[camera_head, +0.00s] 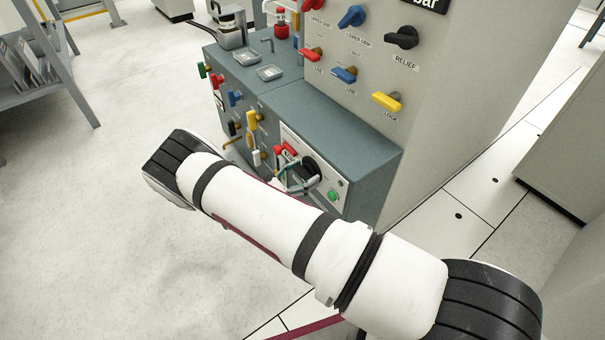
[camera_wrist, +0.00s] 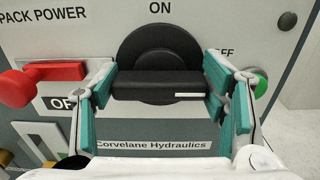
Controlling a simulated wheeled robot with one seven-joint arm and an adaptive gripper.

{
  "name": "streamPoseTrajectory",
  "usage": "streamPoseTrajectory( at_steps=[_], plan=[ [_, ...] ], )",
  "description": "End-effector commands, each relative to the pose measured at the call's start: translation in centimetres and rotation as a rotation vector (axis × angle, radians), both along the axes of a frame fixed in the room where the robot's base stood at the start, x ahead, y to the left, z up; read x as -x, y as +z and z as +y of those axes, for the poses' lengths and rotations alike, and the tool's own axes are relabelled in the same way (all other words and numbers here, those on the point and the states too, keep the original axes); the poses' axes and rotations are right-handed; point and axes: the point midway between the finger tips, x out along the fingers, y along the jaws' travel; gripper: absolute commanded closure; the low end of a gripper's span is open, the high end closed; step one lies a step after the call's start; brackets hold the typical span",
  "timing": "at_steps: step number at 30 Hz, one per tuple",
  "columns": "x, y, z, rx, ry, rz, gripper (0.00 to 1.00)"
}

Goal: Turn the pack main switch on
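The pack main switch (camera_wrist: 160,85) is a black rotary knob with a horizontal grip bar, in the middle of the wrist view. A white mark lies at the bar's right end, on the side of the OFF label; ON is printed above. My gripper (camera_wrist: 163,78) has its teal-padded fingers wide apart, one beside each end of the bar. I cannot tell whether they touch it. In the camera_head view, my gripper (camera_head: 292,183) is at the panel, partly hidden by my arm, and the dark switch (camera_head: 312,167) shows just behind it.
A red handle (camera_wrist: 40,82) sits close left of my gripper, under PACK POWER. A green button (camera_wrist: 260,82) is on the right. More coloured levers, including a yellow one (camera_head: 386,101), stick out of the grey cabinet. The floor at left (camera_head: 80,230) is clear.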

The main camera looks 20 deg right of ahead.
Motion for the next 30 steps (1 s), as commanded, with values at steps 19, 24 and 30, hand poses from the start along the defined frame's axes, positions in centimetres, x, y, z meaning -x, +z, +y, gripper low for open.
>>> streamPoseTrajectory(
  at_steps=[19,24,30],
  plan=[
    [-0.10,-0.08,0.00,0.066,-0.002,0.198,0.61],
    [-0.16,-0.12,0.02,0.113,-0.002,0.347,0.61],
    [-0.23,-0.14,0.03,0.172,-0.002,0.529,0.61]
  ],
)
